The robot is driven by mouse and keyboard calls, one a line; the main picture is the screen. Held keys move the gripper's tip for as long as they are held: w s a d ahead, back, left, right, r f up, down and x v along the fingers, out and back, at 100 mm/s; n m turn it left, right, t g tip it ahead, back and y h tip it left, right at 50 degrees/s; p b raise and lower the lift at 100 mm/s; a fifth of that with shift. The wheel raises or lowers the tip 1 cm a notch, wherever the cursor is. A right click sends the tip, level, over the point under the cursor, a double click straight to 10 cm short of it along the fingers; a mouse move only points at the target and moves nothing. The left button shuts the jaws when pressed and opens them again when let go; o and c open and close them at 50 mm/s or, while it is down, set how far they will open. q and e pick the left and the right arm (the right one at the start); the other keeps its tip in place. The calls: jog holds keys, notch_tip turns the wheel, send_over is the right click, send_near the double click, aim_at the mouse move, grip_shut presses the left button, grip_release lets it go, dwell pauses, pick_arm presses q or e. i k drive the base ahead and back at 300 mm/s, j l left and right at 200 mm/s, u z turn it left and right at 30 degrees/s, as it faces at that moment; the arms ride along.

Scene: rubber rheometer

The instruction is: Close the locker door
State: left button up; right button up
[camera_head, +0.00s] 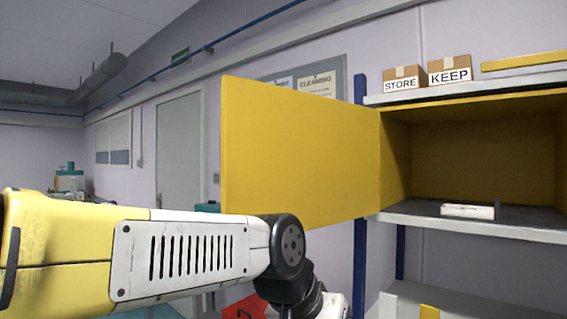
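The yellow locker door (300,150) stands wide open, swung out to the left from its hinge edge beside the locker opening. The yellow locker (480,155) is at the right with its inside exposed. My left arm reaches in from the left, below the door, and bends down near the door's lower edge. The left gripper is not visible; the arm's far end runs out at the bottom of the view. My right gripper is not in view. I cannot tell whether the arm touches the door.
A small white item (467,211) lies on the locker's floor. STORE (404,79) and KEEP (450,71) boxes sit on the shelf above. Blue rack posts (360,255) stand beside the locker. A red object (243,309) is low behind my arm.

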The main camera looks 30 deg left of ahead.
aim_at(314, 158)
jog(key=j+z, duration=0.15)
jog(key=j, duration=0.4)
jog(key=k+j+z, duration=0.1)
jog(key=j, duration=0.45)
jog(key=i+j+z, duration=0.1)
jog(key=j+z, duration=0.3)
jog(key=j, duration=0.15)
jog(key=j+z, duration=0.4)
jog(key=j, duration=0.15)
jog(key=j+z, duration=0.4)
jog(key=j, duration=0.2)
jog(key=k+j, duration=0.1)
jog(key=k, duration=0.25)
jog(key=j+z, duration=0.05)
